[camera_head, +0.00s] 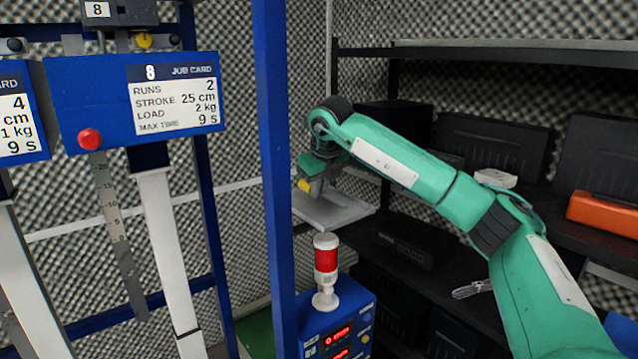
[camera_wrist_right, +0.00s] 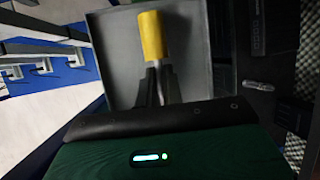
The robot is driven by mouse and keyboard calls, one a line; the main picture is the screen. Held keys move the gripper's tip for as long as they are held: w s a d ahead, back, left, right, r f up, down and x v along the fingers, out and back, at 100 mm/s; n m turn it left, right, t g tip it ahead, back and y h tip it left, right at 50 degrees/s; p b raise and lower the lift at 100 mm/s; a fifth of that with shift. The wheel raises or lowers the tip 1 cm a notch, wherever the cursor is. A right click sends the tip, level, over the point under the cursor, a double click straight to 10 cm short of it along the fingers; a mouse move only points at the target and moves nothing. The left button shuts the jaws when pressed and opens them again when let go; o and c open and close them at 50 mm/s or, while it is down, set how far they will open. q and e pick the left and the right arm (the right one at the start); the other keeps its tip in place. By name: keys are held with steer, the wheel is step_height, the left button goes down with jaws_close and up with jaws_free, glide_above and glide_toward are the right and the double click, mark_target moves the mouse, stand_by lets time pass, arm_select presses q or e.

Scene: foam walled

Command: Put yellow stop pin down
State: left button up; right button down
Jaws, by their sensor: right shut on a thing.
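The yellow stop pin (camera_head: 304,185) is held by my right gripper (camera_head: 316,180) above a shallow grey tray (camera_head: 348,212). In the right wrist view the pin's yellow head (camera_wrist_right: 152,36) sticks out past the dark fingers (camera_wrist_right: 157,86), with a short metal shank between them. The tray (camera_wrist_right: 118,50) lies behind the pin in that view. I cannot tell whether the pin touches the tray. My left gripper is not in view.
A blue post (camera_head: 275,150) stands just left of the tray. A red-and-white signal lamp (camera_head: 326,272) on a blue control box (camera_head: 340,318) rises in front. Black shelves with dark bins and an orange case (camera_head: 603,213) are on the right. Job-card rigs (camera_head: 135,100) stand left.

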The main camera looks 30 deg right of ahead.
steer(key=shift+a, duration=0.1)
steer(key=shift+f, duration=0.1)
steer(key=shift+f+b, duration=0.45)
steer(key=shift+b, duration=0.05)
steer(key=c, duration=1.5)
jaws_free()
steer(key=shift+c, duration=0.2)
steer(key=shift+r+p, duration=0.4)
steer(key=shift+r, duration=0.45)
steer(key=b+v, duration=0.3)
steer(key=v, duration=0.8)
steer(key=shift+s+r+b, duration=0.2)
steer(key=shift+r+b, duration=0.05)
steer(key=shift+b, duration=0.15)
